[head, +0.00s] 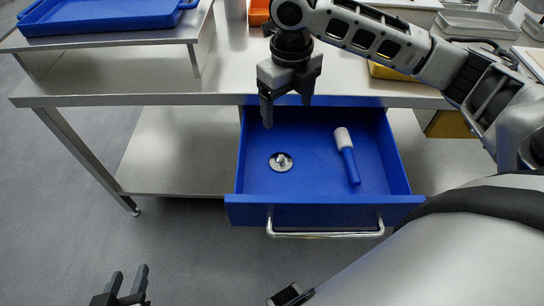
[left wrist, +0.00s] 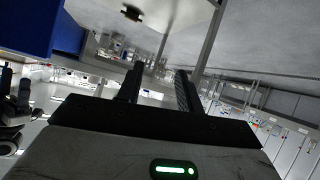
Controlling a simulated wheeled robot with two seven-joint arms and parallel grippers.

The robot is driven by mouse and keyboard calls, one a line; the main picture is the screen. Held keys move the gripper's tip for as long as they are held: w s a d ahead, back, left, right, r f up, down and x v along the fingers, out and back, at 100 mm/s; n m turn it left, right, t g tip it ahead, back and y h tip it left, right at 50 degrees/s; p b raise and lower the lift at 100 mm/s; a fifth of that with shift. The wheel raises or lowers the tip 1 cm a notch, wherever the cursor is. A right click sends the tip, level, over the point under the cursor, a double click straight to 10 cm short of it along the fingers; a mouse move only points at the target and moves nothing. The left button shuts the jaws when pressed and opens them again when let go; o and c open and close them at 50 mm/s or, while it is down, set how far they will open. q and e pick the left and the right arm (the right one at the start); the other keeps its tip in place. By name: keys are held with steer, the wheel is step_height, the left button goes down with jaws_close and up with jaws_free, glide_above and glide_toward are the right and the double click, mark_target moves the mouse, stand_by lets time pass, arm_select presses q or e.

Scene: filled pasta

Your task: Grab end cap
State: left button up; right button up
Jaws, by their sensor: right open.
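A round silver end cap (head: 281,162) with a pale raised middle lies flat in the left part of an open blue drawer (head: 315,214). My right gripper (head: 287,108) is open and empty, fingers pointing down, over the back left of the drawer and apart from the cap. My left gripper (head: 130,278) is low at the bottom left of the head view, away from the drawer. In the left wrist view its fingers (left wrist: 159,78) are apart with nothing between them.
A tool with a white head and blue handle (head: 346,154) lies in the drawer, right of the cap. The drawer has a metal handle (head: 325,234) and hangs under a steel table (head: 150,84). A blue tray (head: 100,17) stands on a raised shelf at the left.

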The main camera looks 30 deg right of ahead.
steer(key=f, duration=0.2)
steer(key=b, duration=0.3)
glide_above(281, 155)
steer(key=f, duration=0.9)
steer(key=shift+s+f, duration=0.2)
steer(key=shift+s, duration=0.05)
steer(key=shift+f, duration=0.3)
steer(key=shift+w+f+b, duration=0.2)
steer(key=shift+f+b, duration=0.4)
steer(key=shift+f, duration=2.15)
arm_select(q)
steer(key=f, duration=0.2)
steer(key=shift+w+d+f, duration=0.2)
steer(key=shift+w+f, duration=0.1)
steer(key=shift+w, duration=0.05)
steer(key=shift+w+r, duration=0.2)
steer(key=shift+w, duration=0.05)
arm_select(e)
steer(key=c, duration=1.1)
steer(key=shift+r, duration=0.1)
